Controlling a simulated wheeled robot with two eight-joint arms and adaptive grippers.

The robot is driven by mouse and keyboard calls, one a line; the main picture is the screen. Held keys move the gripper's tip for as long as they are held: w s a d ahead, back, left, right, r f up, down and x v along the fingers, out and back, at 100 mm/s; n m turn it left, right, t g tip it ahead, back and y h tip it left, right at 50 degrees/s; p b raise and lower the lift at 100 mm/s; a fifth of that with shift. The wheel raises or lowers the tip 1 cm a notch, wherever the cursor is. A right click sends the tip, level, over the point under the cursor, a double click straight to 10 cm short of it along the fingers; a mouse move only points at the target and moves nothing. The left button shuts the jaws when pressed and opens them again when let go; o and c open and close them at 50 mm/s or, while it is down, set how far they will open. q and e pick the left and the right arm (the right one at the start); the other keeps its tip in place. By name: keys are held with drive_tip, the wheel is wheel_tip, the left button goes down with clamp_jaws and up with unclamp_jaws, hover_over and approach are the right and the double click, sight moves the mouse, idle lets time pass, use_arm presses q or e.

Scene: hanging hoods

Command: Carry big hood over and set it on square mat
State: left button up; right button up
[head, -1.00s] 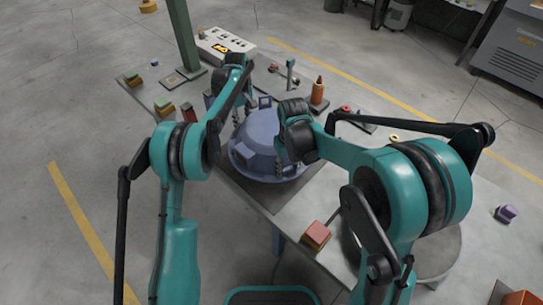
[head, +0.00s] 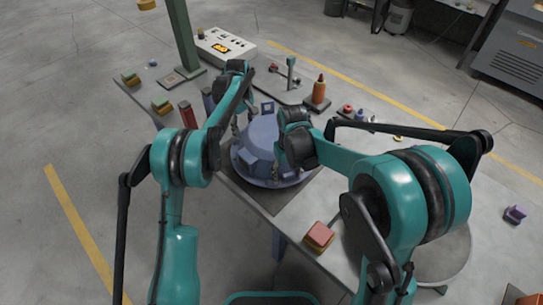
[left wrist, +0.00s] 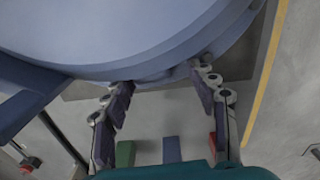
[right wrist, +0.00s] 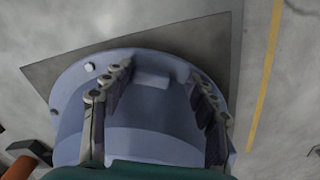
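The big hood (head: 262,132) is a blue-grey dome with a wide rim, standing upright over the dark square mat (head: 290,204). The mat shows past the rim in the head view and also in the right wrist view (right wrist: 205,38). Whether the rim rests flat on it is hard to tell. My left gripper (left wrist: 165,78) is at the hood's far left side, its fingers spread apart at the rim. My right gripper (right wrist: 162,75) is at the hood's right side, its fingers apart over the rim. I see neither gripper closed on a part of the hood.
A red-topped block (head: 319,236) lies near the table's front edge. A round grey plate (head: 450,255) is at right.

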use_arm(q)
drive_tip(key=shift+w, duration=0.1)
drive_tip(key=shift+r, duration=0.3)
use_arm(e)
drive_tip(key=shift+s, duration=0.1)
drive_tip(key=shift+r, duration=0.2)
use_arm(q)
wheel_tip(320, 180, up, 11)
drive_tip(key=shift+r, duration=0.2)
use_arm(e)
wheel_tip(320, 180, up, 12)
drive_tip(key=shift+f, duration=0.2)
use_arm(q)
drive_tip(key=shift+o, duration=0.3)
use_arm(e)
drive_tip(key=shift+d, duration=0.1)
use_arm(q)
drive_tip(key=shift+w+a+p, duration=0.65)
drive_tip(key=shift+a+p, duration=0.25)
drive_tip(key=shift+a, duration=0.05)
drive_tip(key=shift+w+a+p, duration=0.65)
drive_tip(key=shift+a+p, duration=0.2)
drive_tip(key=shift+a, duration=0.05)
use_arm(e)
drive_tip(key=shift+r, duration=1.7)
